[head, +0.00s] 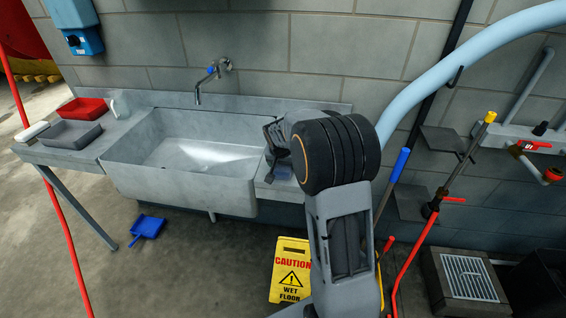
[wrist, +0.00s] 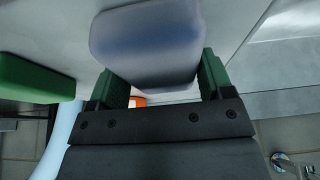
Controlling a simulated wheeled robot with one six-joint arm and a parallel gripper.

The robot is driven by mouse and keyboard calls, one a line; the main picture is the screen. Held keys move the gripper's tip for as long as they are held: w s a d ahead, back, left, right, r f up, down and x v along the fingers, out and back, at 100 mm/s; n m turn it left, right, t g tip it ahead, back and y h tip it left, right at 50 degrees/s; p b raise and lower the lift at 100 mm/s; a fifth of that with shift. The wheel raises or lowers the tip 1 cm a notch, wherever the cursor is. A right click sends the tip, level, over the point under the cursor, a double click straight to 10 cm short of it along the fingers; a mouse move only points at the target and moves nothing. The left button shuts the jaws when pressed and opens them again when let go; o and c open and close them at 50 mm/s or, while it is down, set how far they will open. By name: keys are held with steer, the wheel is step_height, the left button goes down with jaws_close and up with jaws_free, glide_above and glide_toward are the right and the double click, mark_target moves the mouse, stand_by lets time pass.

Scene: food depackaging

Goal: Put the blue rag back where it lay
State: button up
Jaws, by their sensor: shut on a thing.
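My gripper (head: 275,145) is over the right end of the sink counter in the head view, partly hidden by my arm. In the wrist view, the green fingers of my gripper (wrist: 160,72) are shut on a rounded, pale blue-white thing, which I take to be the blue rag (wrist: 145,38). It looks bluer in its middle and spans the gap between the fingers. It is close to the grey counter surface (wrist: 62,25), but I cannot tell whether it touches. In the head view the rag is not clearly made out.
A green block (wrist: 35,78) is left of the held rag. The sink (head: 170,165) is left of my gripper in the head view. Red (head: 82,109) and grey (head: 72,133) trays stand on the left counter. A yellow wet-floor sign (head: 290,270) stands below my arm.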

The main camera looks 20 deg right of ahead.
steer(key=shift+f, duration=0.1)
steer(key=o, duration=0.8)
steer(key=shift+o, duration=0.2)
steer(key=v, duration=1.2)
steer(key=s+a+f+n+y, duration=0.1)
steer(key=s+a+n, duration=0.2)
steer(key=s, duration=0.7)
steer(key=s+a+f+n+y, duration=0.1)
steer(key=s+a+n, duration=0.3)
steer(key=s, duration=0.7)
steer(key=shift+s+a+f+y, duration=0.3)
steer(key=shift+a+f, duration=0.3)
steer(key=shift+a, duration=0.25)
